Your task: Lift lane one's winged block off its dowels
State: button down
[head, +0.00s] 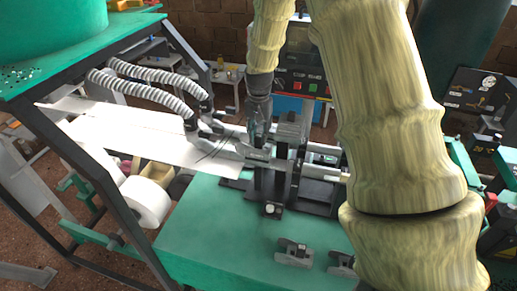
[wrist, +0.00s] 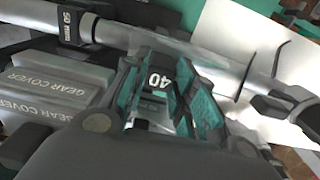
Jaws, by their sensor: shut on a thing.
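My gripper (head: 259,132) points down at the machine on the green table in the head view. In the wrist view its teal-padded fingers (wrist: 165,95) stand on either side of a dark block marked 40 (wrist: 158,78), which I take to be the winged block, and are shut on it. The block sits low among the machine parts. Its dowels are hidden, and I cannot tell whether it is still seated on them. Any lane number is not readable.
Another dark block marked 50 (wrist: 70,24) sits on a long metal shaft. Grey gear covers (wrist: 58,82) are close to the fingers. Two small grey blocks (head: 293,252) lie on the green table (head: 215,235). White paper (head: 150,135) and ribbed hoses (head: 150,92) are to the left.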

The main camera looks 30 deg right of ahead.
jog(key=shift+r+p, duration=1.85)
jog(key=shift+r, duration=0.35)
dwell(0.9)
jog(key=shift+r+p, duration=1.15)
jog(key=shift+r, duration=0.3)
